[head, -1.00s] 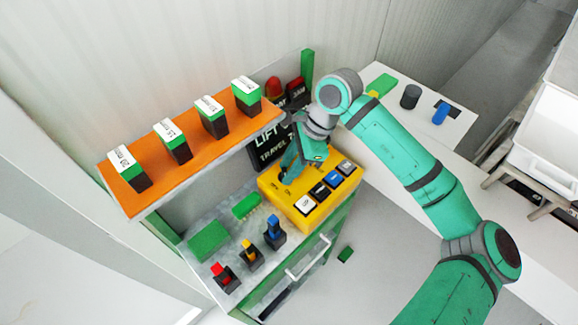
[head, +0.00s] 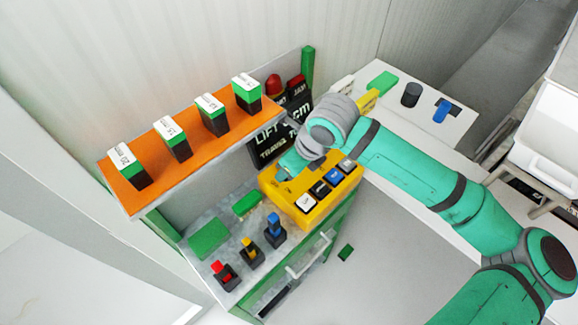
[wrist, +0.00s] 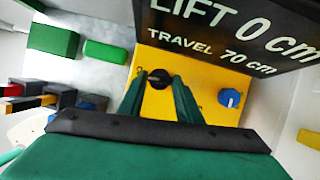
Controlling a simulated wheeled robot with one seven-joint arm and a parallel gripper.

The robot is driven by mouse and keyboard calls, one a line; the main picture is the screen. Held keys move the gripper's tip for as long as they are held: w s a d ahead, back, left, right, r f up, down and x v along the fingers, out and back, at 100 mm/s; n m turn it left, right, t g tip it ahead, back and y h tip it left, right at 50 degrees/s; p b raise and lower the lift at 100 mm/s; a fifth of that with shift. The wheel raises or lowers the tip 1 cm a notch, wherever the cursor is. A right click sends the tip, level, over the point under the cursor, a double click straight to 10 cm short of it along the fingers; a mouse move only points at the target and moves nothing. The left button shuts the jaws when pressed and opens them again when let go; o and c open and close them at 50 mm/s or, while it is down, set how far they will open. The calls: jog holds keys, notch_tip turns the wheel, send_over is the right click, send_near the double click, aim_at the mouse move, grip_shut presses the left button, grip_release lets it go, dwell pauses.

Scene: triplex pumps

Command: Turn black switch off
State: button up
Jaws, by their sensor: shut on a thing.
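A black round knob (wrist: 159,76), taken as the black switch, sits on the yellow control box (wrist: 190,85) in the wrist view. My gripper (wrist: 160,84) has its two green fingers on either side of the knob and is shut on it. The knob's pointing direction cannot be told. In the head view my gripper (head: 292,163) is over the back left part of the yellow box (head: 318,210), and the knob is hidden. A blue knob (wrist: 229,98) stands to the right of the black one in the wrist view.
White, black, blue and grey buttons (head: 321,188) line the box's front. A black display (wrist: 235,30) reading LIFT 0 cm, TRAVEL 70 cm stands right behind. The orange shelf (head: 190,150) with several labelled blocks is at left. Red, yellow and blue levers (head: 250,252) stand in front.

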jog(key=shift+m, duration=0.6)
jog(key=shift+h, duration=0.3)
jog(key=o, duration=0.8)
jog(key=shift+t, duration=0.3)
jog(key=shift+c, duration=0.2)
jog(key=shift+s+d+r, duration=0.15)
jog(key=shift+r, duration=0.35)
jog(key=s+d, duration=0.8)
jog(key=shift+s+d, duration=0.1)
jog(key=shift+s, duration=0.2)
jog(key=shift+d, duration=0.1)
